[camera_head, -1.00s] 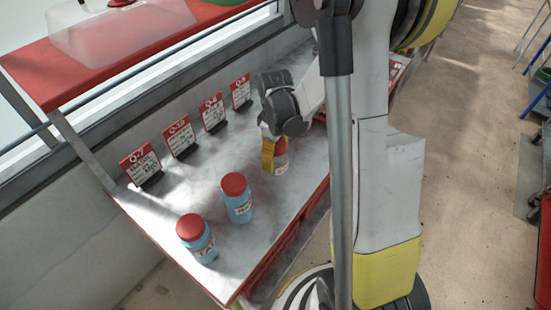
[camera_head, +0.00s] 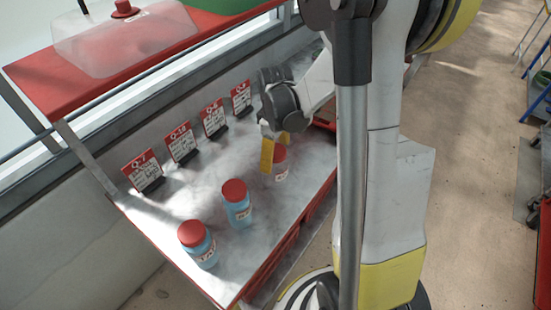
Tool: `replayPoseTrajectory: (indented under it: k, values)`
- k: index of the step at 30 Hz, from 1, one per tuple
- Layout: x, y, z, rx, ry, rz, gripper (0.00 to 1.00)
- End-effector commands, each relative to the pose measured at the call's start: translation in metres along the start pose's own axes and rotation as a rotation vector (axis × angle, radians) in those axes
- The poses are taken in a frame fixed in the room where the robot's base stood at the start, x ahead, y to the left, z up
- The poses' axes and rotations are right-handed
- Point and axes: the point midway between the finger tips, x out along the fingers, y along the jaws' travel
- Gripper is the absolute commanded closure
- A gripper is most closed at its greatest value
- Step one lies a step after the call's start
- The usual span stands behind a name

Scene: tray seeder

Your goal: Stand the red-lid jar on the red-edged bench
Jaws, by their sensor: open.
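A pale jar with a red lid (camera_head: 281,171) stands upright on the grey top of the red-edged bench (camera_head: 262,228). My gripper (camera_head: 274,150), with yellow fingers, is at this jar's lid. One finger is in front of the jar's left side; the other shows behind the lid. It is open, and I cannot tell whether the fingers touch the jar. Two blue jars with red lids, one in the middle (camera_head: 238,210) and one near the front corner (camera_head: 203,250), stand upright on the same bench.
A row of red-and-white sign cards stands along the bench's back, including Q-7 (camera_head: 143,170) and Q-18 (camera_head: 181,143). A red shelf (camera_head: 30,78) behind carries a clear cover (camera_head: 150,40). Bench room is free between cards and jars. Open floor (camera_head: 470,190) lies right.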

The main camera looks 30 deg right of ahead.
Motion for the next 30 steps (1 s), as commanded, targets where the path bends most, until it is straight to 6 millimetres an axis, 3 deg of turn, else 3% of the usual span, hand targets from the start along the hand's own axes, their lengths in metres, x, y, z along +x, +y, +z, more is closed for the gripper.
replayPoseTrajectory:
  k: [1,6,17,20,24,30]
  values:
    - [-0.018,0.000,0.000,0.000,0.000,0.000,0.08]
    - [-0.056,-0.001,0.000,0.000,0.000,0.000,0.08]
    - [-0.098,-0.008,-0.001,0.020,0.017,0.018,0.08]
    - [-0.119,-0.026,-0.002,0.068,0.062,0.058,0.08]
    - [-0.156,-0.066,0.000,0.180,0.175,0.129,0.08]
    - [-0.190,-0.123,0.011,0.350,0.378,0.184,0.08]
